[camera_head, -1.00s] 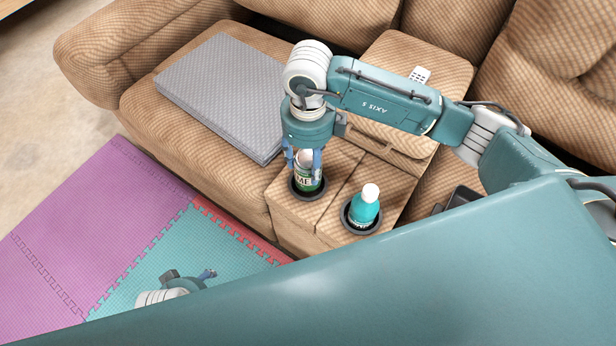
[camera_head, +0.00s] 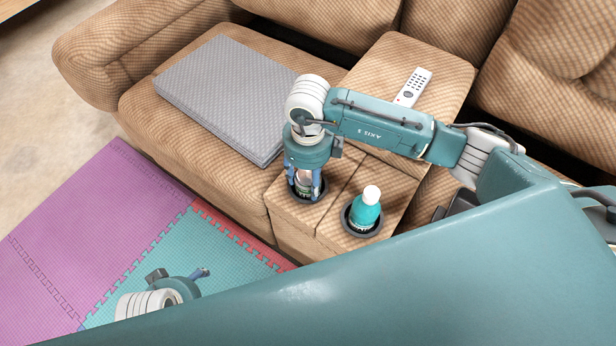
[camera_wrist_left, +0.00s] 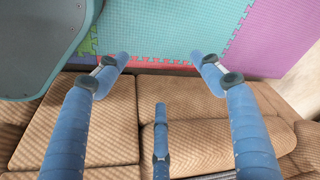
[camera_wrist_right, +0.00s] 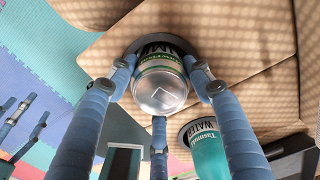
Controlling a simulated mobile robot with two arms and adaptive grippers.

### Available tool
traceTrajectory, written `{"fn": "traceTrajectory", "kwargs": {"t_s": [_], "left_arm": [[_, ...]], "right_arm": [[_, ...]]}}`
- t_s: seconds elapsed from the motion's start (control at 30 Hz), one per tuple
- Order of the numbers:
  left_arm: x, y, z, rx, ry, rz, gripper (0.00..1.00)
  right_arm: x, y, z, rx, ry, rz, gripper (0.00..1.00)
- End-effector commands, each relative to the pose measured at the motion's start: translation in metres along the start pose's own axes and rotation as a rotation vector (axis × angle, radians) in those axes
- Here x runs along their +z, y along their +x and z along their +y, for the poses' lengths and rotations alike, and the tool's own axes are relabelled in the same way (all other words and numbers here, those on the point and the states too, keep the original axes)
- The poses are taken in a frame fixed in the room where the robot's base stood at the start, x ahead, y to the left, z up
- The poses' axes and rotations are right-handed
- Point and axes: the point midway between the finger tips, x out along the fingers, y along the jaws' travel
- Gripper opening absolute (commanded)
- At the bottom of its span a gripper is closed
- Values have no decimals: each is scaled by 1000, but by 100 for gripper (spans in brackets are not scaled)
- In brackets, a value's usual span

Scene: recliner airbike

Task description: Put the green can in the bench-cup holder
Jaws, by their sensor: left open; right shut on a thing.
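The green can (camera_head: 303,181) is upright in my right gripper (camera_head: 304,190), at the left cup holder (camera_head: 294,190) of the sofa console. In the right wrist view the can (camera_wrist_right: 160,88) shows its silver end and a green and white label, with the fingers (camera_wrist_right: 160,80) of my right gripper around it and the dark holder ring (camera_wrist_right: 150,42) just beyond. The can's lower part is inside the ring; whether it touches the bottom is hidden. My left gripper (camera_head: 185,275) is open and empty, low above the floor mats; its spread fingers show in the left wrist view (camera_wrist_left: 160,68).
A teal bottle with a white cap (camera_head: 365,211) stands in the right cup holder (camera_head: 347,222), close to my right gripper. A grey folded pad (camera_head: 225,95) lies on the left seat. A white remote (camera_head: 413,87) lies on the console behind my arm. Foam mats (camera_head: 120,215) cover the floor.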

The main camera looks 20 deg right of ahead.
Motion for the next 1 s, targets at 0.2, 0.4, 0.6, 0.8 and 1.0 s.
{"fn": "traceTrajectory", "kwargs": {"t_s": [0.2,0.4,0.6,0.8,1.0], "left_arm": [[-1,-3,0,0,-1,1,67],[0,-3,0,0,-1,0,67],[-1,-2,0,0,-1,2,67],[10,26,1,2,3,-20,67],[18,48,2,4,5,-31,67]], "right_arm": [[0,1,0,0,1,0,69],[0,1,0,0,1,0,69],[0,-3,0,0,1,0,69],[2,-43,-1,-3,0,-5,69],[1,-86,-1,-2,0,-4,69]]}}
